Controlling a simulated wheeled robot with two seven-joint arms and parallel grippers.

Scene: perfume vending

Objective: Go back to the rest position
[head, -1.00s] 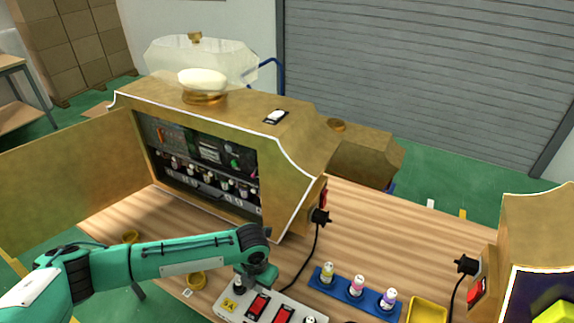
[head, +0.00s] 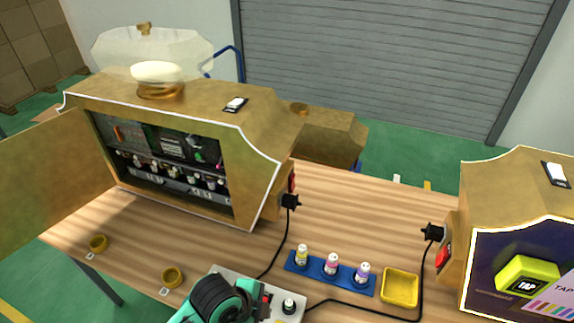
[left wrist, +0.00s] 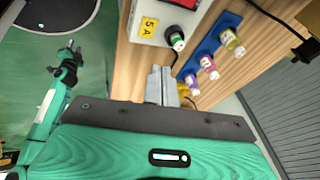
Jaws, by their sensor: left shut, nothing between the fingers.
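A gold machine (head: 255,160) with an open door (head: 60,180) stands at the left of the table. Another gold machine (head: 515,185) stands right. A blue rack (head: 345,285) holds three bottles, beside a yellow tray (head: 400,287). Black cables cross the table. Two gold rings lie front left.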

